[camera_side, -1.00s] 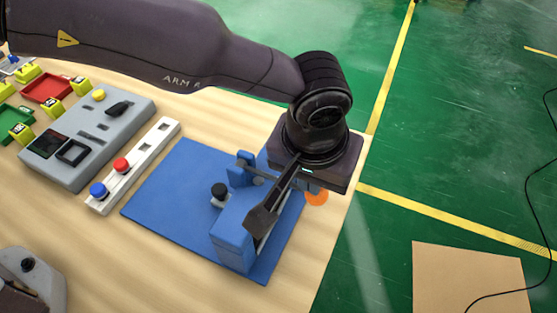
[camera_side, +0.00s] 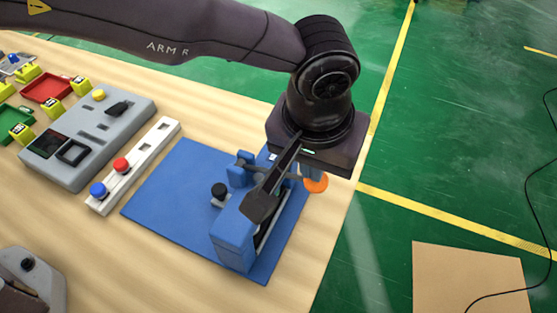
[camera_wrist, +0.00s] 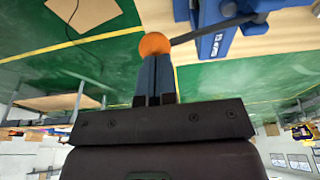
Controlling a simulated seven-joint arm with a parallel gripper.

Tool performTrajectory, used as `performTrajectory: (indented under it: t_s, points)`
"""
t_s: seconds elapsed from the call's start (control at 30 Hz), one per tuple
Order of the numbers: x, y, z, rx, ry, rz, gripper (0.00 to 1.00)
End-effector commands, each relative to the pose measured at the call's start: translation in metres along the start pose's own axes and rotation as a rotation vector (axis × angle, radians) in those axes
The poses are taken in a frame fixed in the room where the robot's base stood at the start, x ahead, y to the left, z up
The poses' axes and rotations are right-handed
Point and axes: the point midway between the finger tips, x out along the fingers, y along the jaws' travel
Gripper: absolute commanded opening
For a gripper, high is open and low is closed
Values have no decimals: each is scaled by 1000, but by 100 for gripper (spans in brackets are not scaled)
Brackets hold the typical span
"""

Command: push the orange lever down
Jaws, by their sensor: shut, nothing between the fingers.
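The orange knob (camera_side: 315,184) at the end of the lever is beyond the right side of the blue press-like fixture (camera_side: 235,238). In the wrist view the knob (camera_wrist: 154,44) is a ball on a dark lever rod (camera_wrist: 205,31) that runs right to the blue fixture (camera_wrist: 222,35). My gripper (camera_side: 314,175) points down with its blue fingers shut, right over the knob. In the wrist view the fingertips (camera_wrist: 154,58) meet the knob's edge; whether they touch it I cannot tell. Nothing is between the fingers. My wrist hides part of the lever in the side view.
The fixture stands on a blue base plate (camera_side: 165,195) near the table's right edge. A black knob (camera_side: 219,190) stands on it. Left are a white strip with red and blue buttons (camera_side: 121,165) and a grey panel (camera_side: 88,140). Green floor lies beyond the edge.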

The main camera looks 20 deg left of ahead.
Motion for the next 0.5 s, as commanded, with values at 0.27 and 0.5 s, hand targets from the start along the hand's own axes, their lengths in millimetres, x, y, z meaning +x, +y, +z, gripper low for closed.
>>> performTrajectory:
  t_s: [0.27,0.5]
  points:
    - [-23,0,-4,1,1,3,0]
    - [-42,0,-8,1,1,2,0]
